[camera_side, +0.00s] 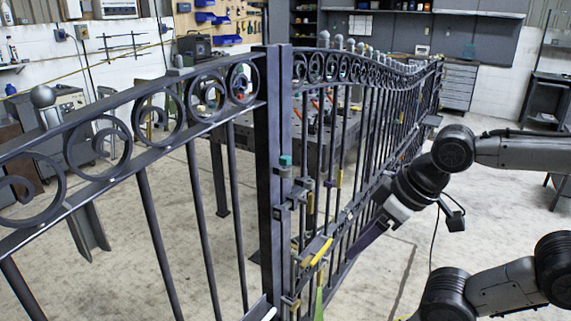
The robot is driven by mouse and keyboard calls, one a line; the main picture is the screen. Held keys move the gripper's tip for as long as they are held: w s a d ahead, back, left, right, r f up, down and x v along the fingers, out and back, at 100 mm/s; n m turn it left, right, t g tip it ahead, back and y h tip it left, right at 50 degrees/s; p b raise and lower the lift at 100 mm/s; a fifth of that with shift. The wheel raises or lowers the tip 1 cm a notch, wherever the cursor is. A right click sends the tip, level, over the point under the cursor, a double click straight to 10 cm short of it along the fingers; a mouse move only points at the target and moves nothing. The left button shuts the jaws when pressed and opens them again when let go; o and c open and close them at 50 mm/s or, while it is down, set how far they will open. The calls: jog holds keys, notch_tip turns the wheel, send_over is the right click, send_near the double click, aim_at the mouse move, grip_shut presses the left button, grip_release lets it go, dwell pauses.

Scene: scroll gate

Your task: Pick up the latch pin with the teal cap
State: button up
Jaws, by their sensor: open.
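The latch pin's teal cap (285,160) shows at the gate's central post, with a small grey part of the pin directly under it. The pin stands upright in the latch brackets (281,212) on the post's right side, and its lower length is hard to make out. My gripper (382,217) is open, to the right of the pin and lower in the picture, in front of the right gate leaf. It is clearly apart from the teal cap. Its fingers are small and dark against the bars, and I see nothing held between them.
The dark scroll gate has a left leaf (152,220) and a right leaf (375,90) meeting at the post. A yellow-handled piece (321,251) and a green strip (318,300) are low beside the post. A workbench stands behind the bars.

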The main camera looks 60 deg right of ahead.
aim_at(289, 160)
jog(key=w+d+r+n+t, duration=0.2)
jog(key=w+r+t, duration=0.4)
jog(key=w, duration=0.3)
jog(key=w+d+r+n+t, duration=0.2)
jog(key=w+r+t, duration=0.35)
jog(key=w, duration=0.35)
jog(key=s+d+f+m, duration=0.4)
jog(key=d+f, duration=0.7)
jog(key=d, duration=0.2)
jog(key=shift+t, duration=0.45)
jog(key=w, duration=1.4)
jog(key=shift+r, duration=0.3)
grip_shut()
